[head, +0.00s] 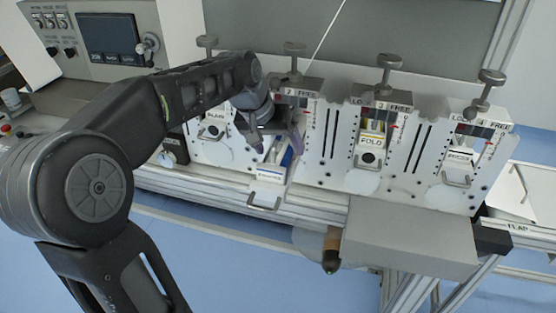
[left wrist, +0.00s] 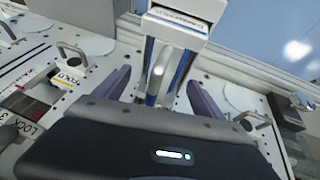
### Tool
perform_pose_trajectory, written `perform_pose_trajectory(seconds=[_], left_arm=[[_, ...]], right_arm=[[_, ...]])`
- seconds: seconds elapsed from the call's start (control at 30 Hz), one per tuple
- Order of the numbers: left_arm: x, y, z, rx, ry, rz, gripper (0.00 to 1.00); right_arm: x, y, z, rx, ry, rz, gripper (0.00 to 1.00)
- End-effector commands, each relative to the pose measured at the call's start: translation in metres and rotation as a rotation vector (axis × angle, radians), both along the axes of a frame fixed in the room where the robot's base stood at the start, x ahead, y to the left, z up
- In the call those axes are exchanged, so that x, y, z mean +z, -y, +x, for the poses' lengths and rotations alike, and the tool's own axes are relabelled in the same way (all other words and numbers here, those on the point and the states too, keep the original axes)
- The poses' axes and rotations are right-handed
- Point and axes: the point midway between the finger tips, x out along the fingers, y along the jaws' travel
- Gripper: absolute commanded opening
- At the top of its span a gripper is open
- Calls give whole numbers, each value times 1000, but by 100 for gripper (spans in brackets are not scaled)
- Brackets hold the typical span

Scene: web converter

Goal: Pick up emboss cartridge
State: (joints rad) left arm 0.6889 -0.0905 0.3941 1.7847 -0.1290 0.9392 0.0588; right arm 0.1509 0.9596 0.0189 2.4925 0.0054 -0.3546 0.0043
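The likely emboss cartridge (head: 270,174) is a white block with blue side strips and a wire handle at its front. It sits at the second station, sticking out toward the front; its label is too small to read. In the left wrist view the cartridge (left wrist: 178,22) is at the top centre, with its blue-edged body running down between my fingers. My left gripper (head: 278,140) is over its rear part. In the wrist view my left gripper (left wrist: 158,95) is open, one purple finger on each side with gaps showing. My right gripper is not in view.
The FOLD cartridge (head: 370,142) and another cartridge (head: 462,155) stand in stations to the right. Clamp knobs (head: 390,62) rise behind the stations. A grey box (head: 410,238) juts out in front at the right. A control screen (head: 110,38) is at the back left.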

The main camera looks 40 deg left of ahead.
Motion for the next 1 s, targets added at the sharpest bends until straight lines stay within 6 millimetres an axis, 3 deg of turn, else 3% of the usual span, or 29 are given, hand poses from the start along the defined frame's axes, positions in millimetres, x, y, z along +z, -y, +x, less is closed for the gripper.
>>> perform_pose_trajectory(seconds=[0.9,1.0], left_arm=[[0,0,0,0,0,0,4],[1,0,0,1,3,1,0]], right_arm=[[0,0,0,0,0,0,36],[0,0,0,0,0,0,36]])
